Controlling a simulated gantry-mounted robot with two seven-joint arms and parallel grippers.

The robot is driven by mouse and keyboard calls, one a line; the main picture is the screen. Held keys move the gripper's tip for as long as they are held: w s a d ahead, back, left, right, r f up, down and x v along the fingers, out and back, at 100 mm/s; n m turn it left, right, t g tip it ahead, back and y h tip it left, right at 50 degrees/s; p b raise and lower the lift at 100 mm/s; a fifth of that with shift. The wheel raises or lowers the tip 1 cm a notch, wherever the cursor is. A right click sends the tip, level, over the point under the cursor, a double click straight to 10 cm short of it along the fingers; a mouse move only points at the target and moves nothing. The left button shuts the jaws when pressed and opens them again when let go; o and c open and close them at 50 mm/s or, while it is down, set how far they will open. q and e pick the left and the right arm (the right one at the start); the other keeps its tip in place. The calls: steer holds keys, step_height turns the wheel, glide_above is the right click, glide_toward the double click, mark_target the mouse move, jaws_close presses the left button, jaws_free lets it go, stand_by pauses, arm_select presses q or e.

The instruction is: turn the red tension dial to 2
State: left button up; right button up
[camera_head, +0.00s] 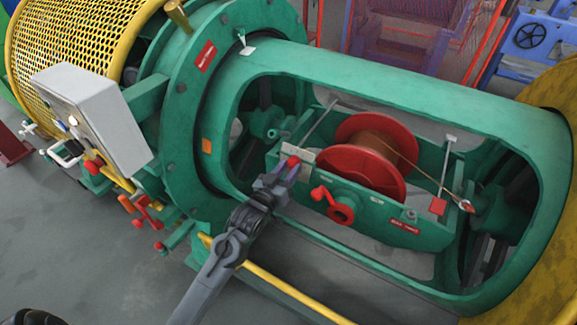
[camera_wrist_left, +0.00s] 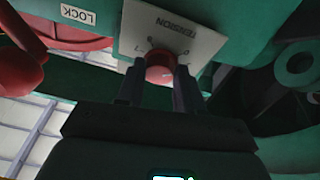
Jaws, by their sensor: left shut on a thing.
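The red tension dial (camera_head: 293,161) sits on a pale plate (camera_head: 306,156) at the left end of the green cradle. In the left wrist view the dial (camera_wrist_left: 160,67) is a red knob on the plate lettered TENSION (camera_wrist_left: 195,42), which appears upside down. My left gripper (camera_head: 282,176) is shut on the dial, one finger on each side of it. Small marks surround the dial, but the fingers and the blur keep me from reading its setting. My right gripper does not show.
A red reel (camera_head: 345,166) with copper-coloured wire sits in the cradle. The green tube frame (camera_head: 400,88) surrounds the opening. A grey control box (camera_head: 95,115) stands at left.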

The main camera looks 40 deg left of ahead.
arm_select(q)
steer(key=m+h+p, duration=0.1)
steer(key=m+p, duration=0.2)
steer(key=m+h+p, duration=0.1)
steer(key=m+p, duration=0.3)
steer(key=m+h+p, duration=0.1)
steer(key=m+p, duration=0.2)
steer(key=p, duration=0.1)
steer(key=shift+a+r+m+g+h, duration=0.4)
steer(key=m+p, duration=0.2)
steer(key=m, duration=0.1)
steer(key=shift+h+p, duration=0.35)
steer(key=shift+h, duration=0.05)
steer(key=shift+a+f+m+g+p, duration=0.1)
steer(key=shift+m+g+p, duration=0.2)
steer(key=shift+m+p, duration=0.1)
steer(key=shift+f, duration=0.1)
steer(key=o, duration=1)
steer(key=shift+o, duration=0.2)
